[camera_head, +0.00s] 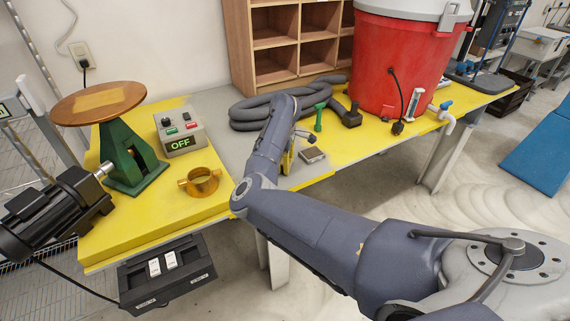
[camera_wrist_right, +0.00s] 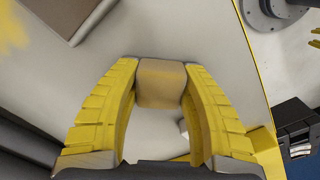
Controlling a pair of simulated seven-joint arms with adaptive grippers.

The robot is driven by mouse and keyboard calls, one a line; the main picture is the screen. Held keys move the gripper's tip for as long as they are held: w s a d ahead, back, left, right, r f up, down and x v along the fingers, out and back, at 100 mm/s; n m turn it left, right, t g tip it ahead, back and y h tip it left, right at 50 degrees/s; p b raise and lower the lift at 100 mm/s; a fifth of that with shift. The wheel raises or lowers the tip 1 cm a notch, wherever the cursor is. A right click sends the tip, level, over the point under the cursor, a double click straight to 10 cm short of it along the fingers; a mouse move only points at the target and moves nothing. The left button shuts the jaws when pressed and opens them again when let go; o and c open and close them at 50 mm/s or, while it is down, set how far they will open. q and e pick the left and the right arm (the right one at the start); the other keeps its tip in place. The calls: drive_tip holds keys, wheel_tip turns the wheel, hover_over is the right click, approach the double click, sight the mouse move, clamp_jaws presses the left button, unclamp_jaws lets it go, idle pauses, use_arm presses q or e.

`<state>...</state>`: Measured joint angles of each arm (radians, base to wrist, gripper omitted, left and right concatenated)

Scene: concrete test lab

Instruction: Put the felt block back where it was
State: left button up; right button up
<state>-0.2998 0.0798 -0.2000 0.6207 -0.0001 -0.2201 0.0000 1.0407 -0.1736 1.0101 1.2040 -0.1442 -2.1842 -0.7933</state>
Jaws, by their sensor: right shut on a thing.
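The felt block (camera_wrist_right: 161,82), a tan block, shows in the right wrist view between the fingertips of my right gripper (camera_wrist_right: 161,72). The yellow ribbed fingers touch it on both sides, so the gripper is shut on it. In the head view the right gripper (camera_head: 288,160) is low over the grey middle of the table, mostly behind my own arm. I cannot make out the block there. I cannot tell whether the block touches the table. My left gripper is in neither view.
A green-handled item (camera_head: 319,118), dark hose (camera_head: 255,113) and red drum (camera_head: 393,62) stand behind. A control box (camera_head: 180,133), brass ring (camera_head: 202,183) and green stand (camera_head: 128,155) are left.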

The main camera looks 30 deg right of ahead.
drive_tip(key=o, duration=1)
wheel_tip(320, 180, up, 12)
drive_tip(key=shift+r, duration=0.15)
